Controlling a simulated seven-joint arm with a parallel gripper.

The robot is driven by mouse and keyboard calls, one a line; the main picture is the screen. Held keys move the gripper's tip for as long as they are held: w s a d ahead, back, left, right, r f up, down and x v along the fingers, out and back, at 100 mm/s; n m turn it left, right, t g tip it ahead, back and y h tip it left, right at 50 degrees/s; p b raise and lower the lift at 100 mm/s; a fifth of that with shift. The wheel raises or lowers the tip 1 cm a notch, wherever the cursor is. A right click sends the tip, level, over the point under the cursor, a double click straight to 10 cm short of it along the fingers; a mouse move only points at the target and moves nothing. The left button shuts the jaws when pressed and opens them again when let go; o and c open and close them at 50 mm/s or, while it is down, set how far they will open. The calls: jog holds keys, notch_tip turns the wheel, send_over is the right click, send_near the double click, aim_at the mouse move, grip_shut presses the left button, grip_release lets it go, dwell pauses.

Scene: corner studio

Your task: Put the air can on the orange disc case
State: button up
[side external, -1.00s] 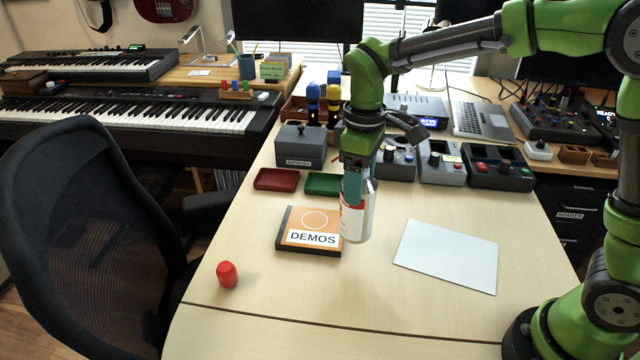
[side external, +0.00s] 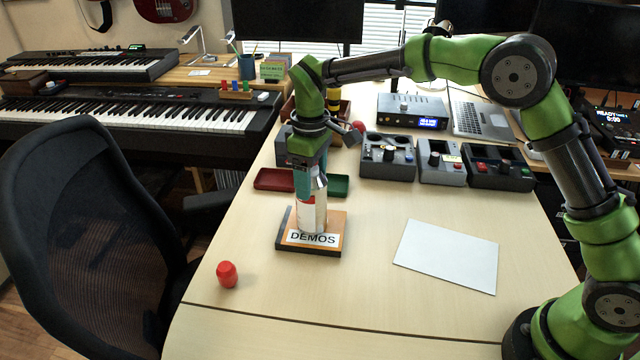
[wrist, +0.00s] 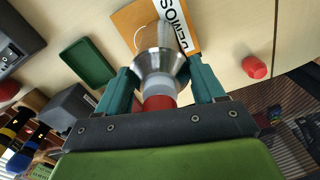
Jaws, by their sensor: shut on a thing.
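The air can (side external: 312,214), white and red with a silver shoulder, stands upright at the orange disc case (side external: 335,222), over its middle. The case lies flat on the table and has a "DEMOS" label on its front part. The can's base looks down on or just above the case; I cannot tell whether it touches. My gripper (side external: 312,190) is shut on the can's upper part from above. In the wrist view the can (wrist: 160,67) sits between the two teal fingers, with the case (wrist: 130,20) behind it.
A red tray (side external: 274,180) and a green tray (side external: 338,186) lie just behind the case. A small red object (side external: 227,274) stands at front left. A white sheet (side external: 447,256) lies to the right. Several grey control boxes (side external: 388,157) line the back.

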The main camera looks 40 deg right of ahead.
jog(key=shift+f, duration=0.15)
jog(key=o, duration=1.7)
jog(key=shift+o, duration=0.2)
notch_tip(320, 180, up, 12)
jog(key=shift+f, duration=0.1)
jog(key=s+d+r+m+t+y, duration=0.1)
jog(key=s+d+r+m+t, duration=0.2)
jog(key=s, duration=0.6)
jog(key=s+d+r+m+t+y, duration=0.1)
jog(key=s+d+r+m, duration=0.15)
jog(key=s+d, duration=0.5)
jog(key=s+f+m+t, duration=0.3)
jog(key=s+f+m, duration=0.1)
jog(key=s, duration=0.5)
jog(key=shift+s+d+f, duration=0.2)
jog(key=shift+f, duration=0.7)
